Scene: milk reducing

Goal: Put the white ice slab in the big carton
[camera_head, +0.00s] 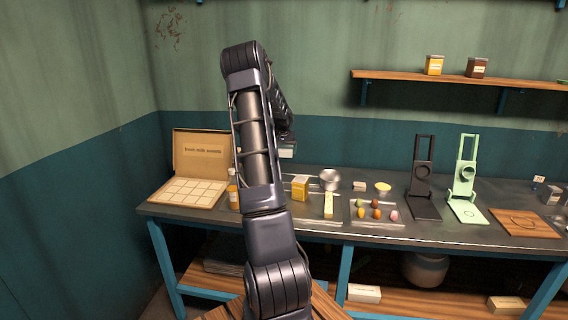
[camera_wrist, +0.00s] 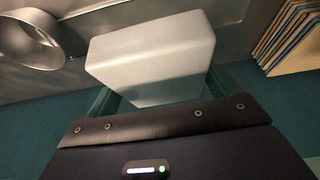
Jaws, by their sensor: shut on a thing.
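The white ice slab (camera_wrist: 150,60) is a pale block with rounded edges, held between the green fingers of my gripper (camera_wrist: 163,92) in the wrist view. In the head view a small pale part of the slab (camera_head: 287,153) shows beyond my arm, above the table; my arm hides most of my gripper there. The big carton (camera_head: 201,153) stands at the left end of the table with its lid upright. Its tray is divided into several pale square compartments. My gripper is to the right of the carton and apart from it.
A metal pot (camera_head: 329,179), a yellow box (camera_head: 300,187), an orange bottle (camera_head: 233,192) and a tray of colored egg-like items (camera_head: 377,224) stand on the table (camera_head: 420,231). Black and green stands (camera_head: 465,180) are farther right. A wall shelf (camera_head: 460,79) holds two tins.

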